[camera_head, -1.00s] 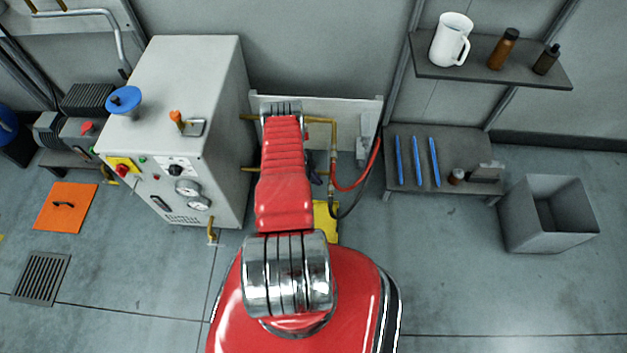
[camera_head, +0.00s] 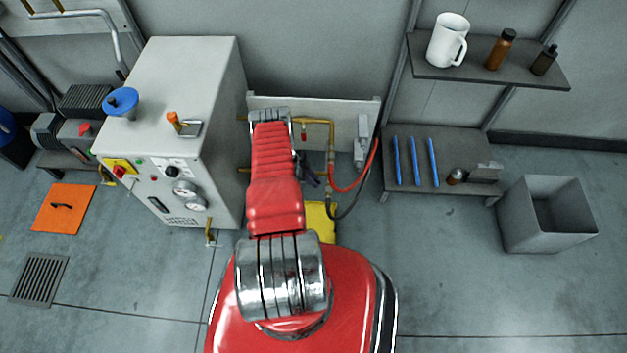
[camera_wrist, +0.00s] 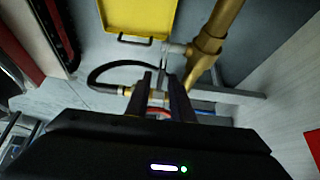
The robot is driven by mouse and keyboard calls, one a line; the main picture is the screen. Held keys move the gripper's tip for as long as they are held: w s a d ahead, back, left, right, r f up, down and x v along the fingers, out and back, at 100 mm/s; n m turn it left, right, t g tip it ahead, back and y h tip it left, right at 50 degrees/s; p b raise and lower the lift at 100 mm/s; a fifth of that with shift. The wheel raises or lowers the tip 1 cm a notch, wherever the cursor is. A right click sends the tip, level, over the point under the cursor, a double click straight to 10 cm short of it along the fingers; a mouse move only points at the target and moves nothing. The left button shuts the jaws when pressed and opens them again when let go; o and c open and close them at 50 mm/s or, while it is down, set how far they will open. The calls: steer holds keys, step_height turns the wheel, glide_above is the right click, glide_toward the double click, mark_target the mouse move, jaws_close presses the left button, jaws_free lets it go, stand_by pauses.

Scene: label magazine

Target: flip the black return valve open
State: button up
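In the wrist view a brass pipe body (camera_wrist: 208,45) with a short silver stub on its side is ahead of my gripper. I cannot make out a black valve lever for certain. My gripper (camera_wrist: 161,80) has its two dark fingers apart, with a gap between them. A brass fitting (camera_wrist: 128,90) on a black hose shows behind the fingers, and I see nothing clearly held. In the head view my red arm covers part of the brass pipework (camera_head: 331,140) on the pale wall panel. A small dark shape sits low beside the arm, too hidden to name.
A grey cabinet (camera_head: 180,90) with gauges stands close left of my arm. A red hose (camera_head: 352,183) and a black hose hang right of the pipework. A yellow tray (camera_wrist: 138,14) lies on the floor below. A shelf with blue rods and a grey bin (camera_head: 547,215) stand right.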

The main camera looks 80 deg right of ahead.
steer(key=shift+o, duration=0.4)
steer(key=shift+r, duration=0.15)
steer(key=v, duration=1.3)
steer(key=shift+w, duration=0.15)
steer(key=shift+r, duration=0.15)
stand_by(0.4)
